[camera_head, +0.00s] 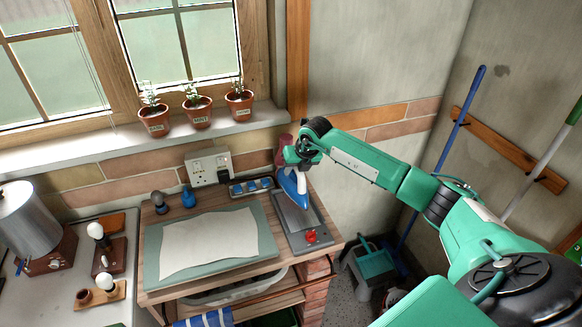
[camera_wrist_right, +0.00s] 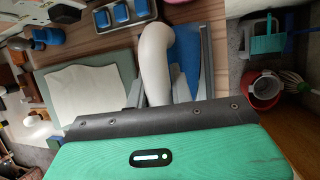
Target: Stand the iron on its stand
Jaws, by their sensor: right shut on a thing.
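The iron (camera_head: 301,184) has a blue body and a white handle. It is at the back of its stand (camera_head: 298,222), a dark grey plate with a light rim at the right end of the wooden top. My right gripper (camera_head: 289,163) is shut on the iron's handle from above and behind. In the right wrist view the white handle (camera_wrist_right: 153,58) runs down to my gripper, with the blue body (camera_wrist_right: 186,62) beside it. The iron looks tilted over the stand; I cannot tell whether it touches. My left gripper is not in view.
A green mat (camera_head: 153,262) with a white cloth (camera_head: 210,243) lies left of the stand. A red knob (camera_head: 311,236) sits at the stand's front.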

